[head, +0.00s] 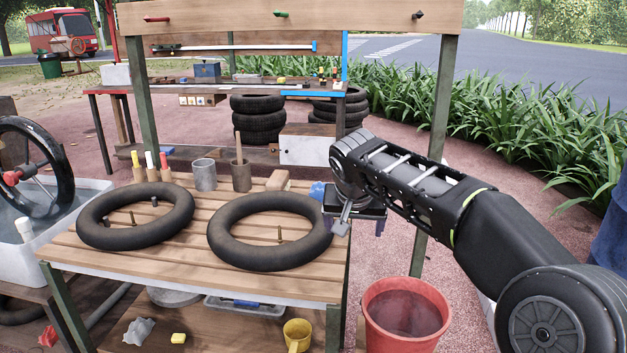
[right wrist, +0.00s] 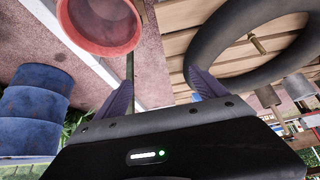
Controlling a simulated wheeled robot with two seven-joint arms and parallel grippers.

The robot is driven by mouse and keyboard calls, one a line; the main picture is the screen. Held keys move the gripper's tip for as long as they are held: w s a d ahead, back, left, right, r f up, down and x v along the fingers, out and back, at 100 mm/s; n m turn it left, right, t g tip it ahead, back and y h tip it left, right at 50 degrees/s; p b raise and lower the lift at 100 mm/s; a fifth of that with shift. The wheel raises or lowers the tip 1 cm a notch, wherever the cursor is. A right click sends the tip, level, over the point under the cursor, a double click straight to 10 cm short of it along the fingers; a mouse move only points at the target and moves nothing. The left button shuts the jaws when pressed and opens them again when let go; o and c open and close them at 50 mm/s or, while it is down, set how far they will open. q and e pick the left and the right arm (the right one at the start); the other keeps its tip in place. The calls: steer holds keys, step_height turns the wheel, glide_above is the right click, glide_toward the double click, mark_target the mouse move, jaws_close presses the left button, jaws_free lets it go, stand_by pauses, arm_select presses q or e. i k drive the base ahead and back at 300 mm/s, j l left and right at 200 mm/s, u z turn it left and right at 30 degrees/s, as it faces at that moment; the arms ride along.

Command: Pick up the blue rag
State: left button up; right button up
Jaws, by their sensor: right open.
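A blue rag (head: 317,190) shows as a small crumpled patch at the right edge of the slatted wooden bench (head: 200,213), beside a wooden block. My right gripper and arm hide part of it. My right gripper (head: 341,226) is just right of the rag, at the bench's edge, pointing down. In the right wrist view its two fingers stand wide apart with nothing between them (right wrist: 160,92). A sliver of blue shows by the right-hand finger there; I cannot tell if it is the rag. My left gripper is not in view.
Two black inner tubes (head: 135,215) (head: 270,231) lie on the bench. A grey cup (head: 204,175), a brown pot (head: 241,177) and a wooden block (head: 278,180) stand behind them. A red bucket (head: 405,312) is at the front right. A green post (head: 434,150) rises behind my right arm.

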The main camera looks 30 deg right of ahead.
mark_target(316, 191)
steer(key=i+l, duration=0.2)
steer(key=i, duration=0.3)
steer(key=i+l, duration=0.25)
steer(key=i, duration=0.2)
